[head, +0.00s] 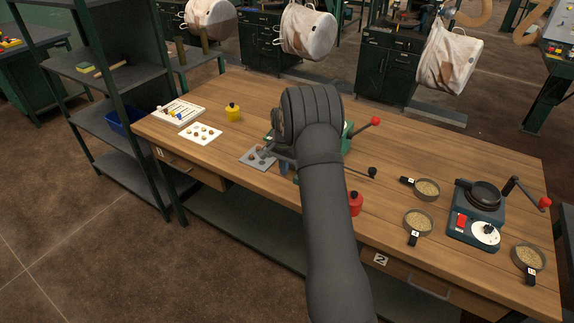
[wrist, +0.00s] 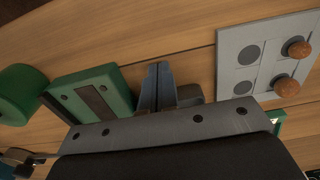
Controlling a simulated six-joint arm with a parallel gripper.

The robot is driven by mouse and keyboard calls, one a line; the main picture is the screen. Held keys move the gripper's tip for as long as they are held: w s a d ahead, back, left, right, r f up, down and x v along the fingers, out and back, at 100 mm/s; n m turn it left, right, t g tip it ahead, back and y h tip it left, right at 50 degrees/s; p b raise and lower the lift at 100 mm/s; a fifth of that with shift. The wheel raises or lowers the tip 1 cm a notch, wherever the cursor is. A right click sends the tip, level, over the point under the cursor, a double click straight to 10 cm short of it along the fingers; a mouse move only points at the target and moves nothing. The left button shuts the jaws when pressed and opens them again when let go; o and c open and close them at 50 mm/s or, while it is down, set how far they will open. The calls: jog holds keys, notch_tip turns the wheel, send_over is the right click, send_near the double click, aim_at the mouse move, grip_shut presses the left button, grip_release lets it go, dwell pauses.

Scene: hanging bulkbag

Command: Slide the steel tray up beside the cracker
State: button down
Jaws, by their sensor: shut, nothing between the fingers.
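The steel tray is a flat grey plate (head: 254,163) on the bench, left of my arm in the head view. In the wrist view the tray (wrist: 229,62) is at the upper right, with two brown nuts on it and dark round marks beside them. The cracker, a green device with a red-knobbed lever (head: 362,128), is largely hidden behind my arm. Green parts, apparently the cracker's (wrist: 118,91), show at the left of the wrist view. My gripper (wrist: 157,72) is shut and empty, between the green parts and the tray. In the head view it (head: 283,168) is just right of the tray.
A white card with nuts (head: 201,134), a sample rack (head: 178,112) and a yellow pot (head: 233,113) stand farther left. A red pot (head: 355,204) is right of my arm. Round sieves (head: 427,188) and a dark blue machine (head: 477,213) occupy the right end.

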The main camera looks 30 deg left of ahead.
notch_tip(320, 180, up, 10)
jog(key=s, duration=0.1)
jog(key=shift+s, duration=0.2)
notch_tip(320, 180, down, 9)
jog(key=w, duration=0.1)
jog(key=w+f, duration=0.1)
jog(key=w, duration=0.1)
jog(key=shift+w, duration=0.45)
jog(key=shift+s, duration=0.45)
